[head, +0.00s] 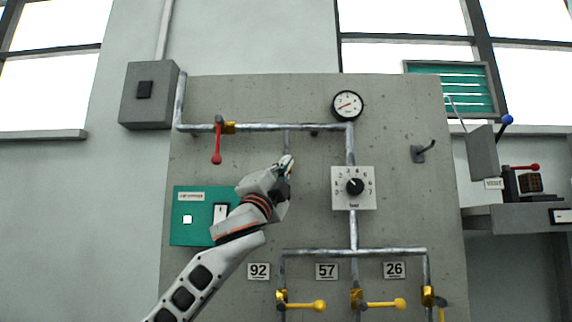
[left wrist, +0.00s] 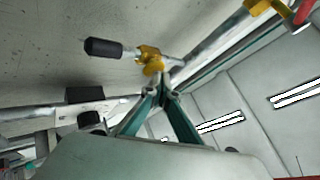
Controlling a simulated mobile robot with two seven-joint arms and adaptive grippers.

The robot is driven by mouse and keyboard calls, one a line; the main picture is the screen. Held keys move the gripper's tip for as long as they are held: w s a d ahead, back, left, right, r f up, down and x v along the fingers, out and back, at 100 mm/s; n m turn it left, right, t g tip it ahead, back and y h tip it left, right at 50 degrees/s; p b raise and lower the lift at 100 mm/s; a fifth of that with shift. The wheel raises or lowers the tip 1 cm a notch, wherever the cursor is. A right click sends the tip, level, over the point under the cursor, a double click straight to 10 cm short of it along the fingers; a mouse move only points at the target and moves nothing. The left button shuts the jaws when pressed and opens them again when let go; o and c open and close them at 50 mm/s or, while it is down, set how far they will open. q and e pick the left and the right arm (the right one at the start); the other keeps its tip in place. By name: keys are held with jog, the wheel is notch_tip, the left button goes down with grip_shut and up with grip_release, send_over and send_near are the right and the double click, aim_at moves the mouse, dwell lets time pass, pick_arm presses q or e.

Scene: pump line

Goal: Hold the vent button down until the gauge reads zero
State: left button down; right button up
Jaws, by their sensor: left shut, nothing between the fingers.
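The round white gauge (head: 347,105) is at the top right of the concrete panel, with a red needle lying at a slant; its numbers are too small to read. My left gripper (head: 287,160) is raised in front of the panel, below the upper pipe and left of the gauge. In the left wrist view its teal fingers (left wrist: 160,84) are together and empty, their tips appearing close to a yellow fitting (left wrist: 151,60) with a black handle. I cannot tell whether they touch it. I cannot make out a vent button; the gripper may hide it. My right gripper is out of view.
The upper pipe (head: 265,127) carries a red lever (head: 217,145). A dial plate (head: 366,201) with a black knob is right of my gripper. A teal box (head: 188,231) is partly behind my arm. Yellow-handled valves (head: 305,305) line the bottom. A hook (head: 424,152) sticks out right.

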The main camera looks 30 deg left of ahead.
pick_arm(q)
jog(key=shift+s, duration=0.1)
dwell(0.6)
jog(key=shift+s+d, duration=0.5)
jog(key=shift+s, duration=0.2)
jog(key=s+d, duration=0.1)
jog(key=s, duration=0.1)
jog(key=s+d, duration=0.1)
jog(key=s, duration=0.1)
jog(key=shift+s+d+b, duration=0.1)
jog(key=shift+d+b, duration=0.2)
jog(key=shift+b, duration=0.1)
jog(key=shift+f, duration=0.1)
